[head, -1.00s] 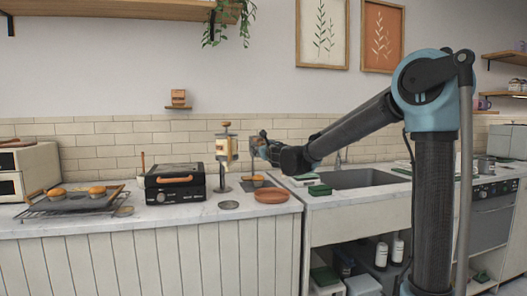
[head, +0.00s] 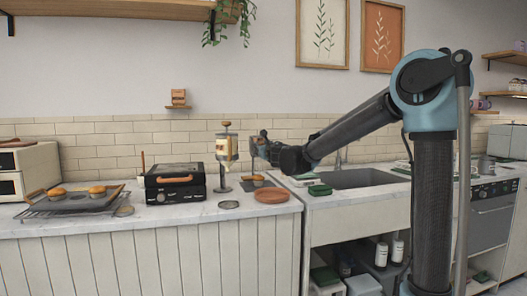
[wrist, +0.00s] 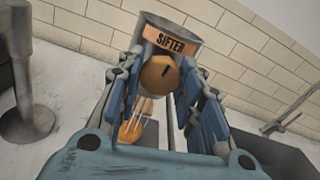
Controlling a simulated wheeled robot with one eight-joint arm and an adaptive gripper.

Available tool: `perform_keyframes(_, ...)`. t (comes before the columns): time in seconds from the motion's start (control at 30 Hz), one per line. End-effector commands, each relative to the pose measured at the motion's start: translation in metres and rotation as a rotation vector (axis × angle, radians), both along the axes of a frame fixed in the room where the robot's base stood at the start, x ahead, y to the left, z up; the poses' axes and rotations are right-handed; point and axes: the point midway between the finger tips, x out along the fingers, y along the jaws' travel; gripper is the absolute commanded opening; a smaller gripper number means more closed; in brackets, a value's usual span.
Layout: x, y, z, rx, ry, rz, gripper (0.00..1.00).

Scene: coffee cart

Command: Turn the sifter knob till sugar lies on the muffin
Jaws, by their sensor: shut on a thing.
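In the wrist view the sifter (wrist: 172,38) fills the top, with an orange "SIFTER" label. Its round orange-brown knob (wrist: 159,74) sits between the blue fingers of my gripper (wrist: 162,90), which are shut on it. In the head view my gripper (head: 256,147) reaches the sifter from the right. Below the knob, pale streaks run down toward an orange-brown muffin (wrist: 131,131), partly hidden by a finger. How much sugar lies on it I cannot tell.
A black grill (head: 175,184) stands left of the sifter. Further left, a rack with a tray (head: 76,201) holds muffins. A terracotta plate (head: 271,195) and a small round dish (head: 229,205) are near the stand. The sink (head: 365,179) is to the right.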

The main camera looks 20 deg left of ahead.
Motion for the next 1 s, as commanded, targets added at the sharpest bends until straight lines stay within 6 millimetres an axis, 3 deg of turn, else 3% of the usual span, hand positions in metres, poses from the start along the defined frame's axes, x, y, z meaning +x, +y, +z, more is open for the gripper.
perform_keyframes(1.0, 0.0028, -0.0037, -0.0002, 0.754, 0.461, -0.007, 0.1)
